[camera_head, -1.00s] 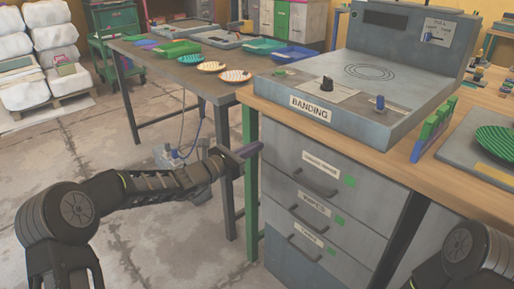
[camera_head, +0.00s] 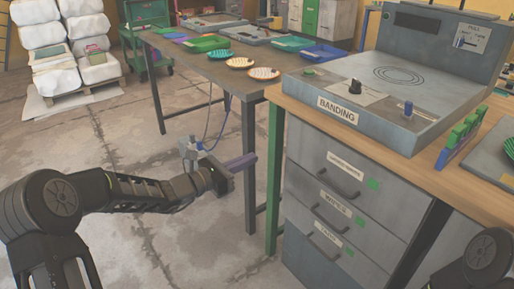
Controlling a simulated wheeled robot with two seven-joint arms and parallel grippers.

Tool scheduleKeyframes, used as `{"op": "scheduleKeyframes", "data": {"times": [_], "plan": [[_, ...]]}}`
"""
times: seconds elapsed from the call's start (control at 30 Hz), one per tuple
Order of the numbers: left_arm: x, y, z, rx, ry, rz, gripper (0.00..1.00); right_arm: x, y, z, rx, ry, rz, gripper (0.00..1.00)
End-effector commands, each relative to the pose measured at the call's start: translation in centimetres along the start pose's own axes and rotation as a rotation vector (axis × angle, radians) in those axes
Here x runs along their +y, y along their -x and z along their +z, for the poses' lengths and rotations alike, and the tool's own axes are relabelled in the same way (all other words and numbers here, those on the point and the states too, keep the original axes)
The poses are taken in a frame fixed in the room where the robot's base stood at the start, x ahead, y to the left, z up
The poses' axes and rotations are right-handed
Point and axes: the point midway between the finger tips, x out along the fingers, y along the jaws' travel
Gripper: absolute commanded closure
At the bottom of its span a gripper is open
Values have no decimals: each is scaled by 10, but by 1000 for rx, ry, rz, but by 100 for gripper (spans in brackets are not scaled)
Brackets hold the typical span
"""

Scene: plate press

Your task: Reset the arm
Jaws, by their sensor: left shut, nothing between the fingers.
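My left arm comes in from the lower left and reaches across the floor. Its gripper (camera_head: 238,163) is shut and empty, in front of the back table's legs and left of the drawer cabinet. It touches nothing that I can see. Part of my right arm (camera_head: 488,258) shows at the lower right corner. Its gripper is out of view.
The grey banding machine (camera_head: 390,100) stands on the wooden bench (camera_head: 300,97) above a drawer cabinet (camera_head: 335,190). A dark table (camera_head: 190,60) behind holds plates and trays (camera_head: 321,54). Wrapped white stacks (camera_head: 75,45) stand at the back left. The floor at left is open.

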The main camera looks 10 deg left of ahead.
Motion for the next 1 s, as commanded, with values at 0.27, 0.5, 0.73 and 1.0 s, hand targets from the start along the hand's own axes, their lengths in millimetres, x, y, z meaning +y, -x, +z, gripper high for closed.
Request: {"op": "scheduleKeyframes", "data": {"times": [0.27, 0.5, 0.73, 1.0], "plan": [[-17, 12, -75, 271, -207, -59, 100, 0, 0, 0, 0, 0, 0, 64], [-84, 78, -228, 708, -591, -368, 100, 0, 0, 0, 1, 0, 0, 64], [-167, 165, -346, 896, -1223, -899, 100, 0, 0, 0, 1, 0, 0, 64], [-272, 202, -384, 591, -1721, -1298, 100, 0, 0, 0, 1, 0, 0, 64]]}}
